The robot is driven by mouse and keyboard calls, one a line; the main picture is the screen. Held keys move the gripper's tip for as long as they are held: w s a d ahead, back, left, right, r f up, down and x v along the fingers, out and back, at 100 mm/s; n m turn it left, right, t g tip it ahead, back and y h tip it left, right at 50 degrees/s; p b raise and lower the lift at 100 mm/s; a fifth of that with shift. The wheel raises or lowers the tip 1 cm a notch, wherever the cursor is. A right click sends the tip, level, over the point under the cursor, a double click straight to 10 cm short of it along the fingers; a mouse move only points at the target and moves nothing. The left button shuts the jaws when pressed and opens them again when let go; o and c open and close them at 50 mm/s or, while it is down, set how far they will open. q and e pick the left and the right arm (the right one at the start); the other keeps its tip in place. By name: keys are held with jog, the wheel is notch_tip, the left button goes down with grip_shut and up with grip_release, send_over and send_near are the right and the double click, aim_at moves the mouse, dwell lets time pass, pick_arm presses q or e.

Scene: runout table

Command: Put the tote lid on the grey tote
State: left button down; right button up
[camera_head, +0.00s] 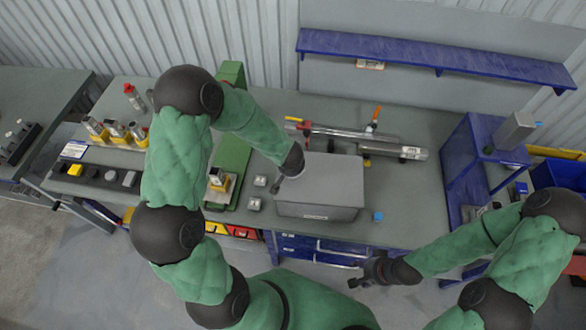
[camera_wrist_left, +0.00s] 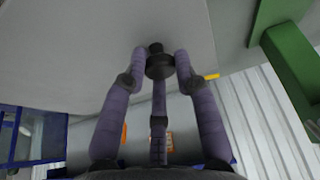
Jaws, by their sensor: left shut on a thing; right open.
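The tote lid (camera_head: 325,175) is a flat grey panel over the top of the grey tote (camera_head: 316,212), whose front wall with a pale label shows below it. I cannot tell whether the lid rests fully on the rim or sits slightly above it. My left gripper (camera_head: 278,186) is at the lid's left side. In the left wrist view its fingers (camera_wrist_left: 160,62) close around a black knob standing on the grey lid (camera_wrist_left: 75,60). The arm hides part of the lid's left edge. My right gripper (camera_head: 364,274) is open and empty, low in front of the table.
A metal rod assembly (camera_head: 340,136) lies behind the tote. A small blue block (camera_head: 378,216) is right of it, and small grey blocks (camera_head: 254,204) are left. A green strip (camera_head: 231,165) runs further left. A blue stand (camera_head: 480,155) is at the right.

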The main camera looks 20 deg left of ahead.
pick_arm(q)
jog(key=shift+f, duration=0.4)
jog(key=c, duration=0.9)
grip_release()
jog(key=shift+o, duration=0.2)
jog(key=v, duration=1.2)
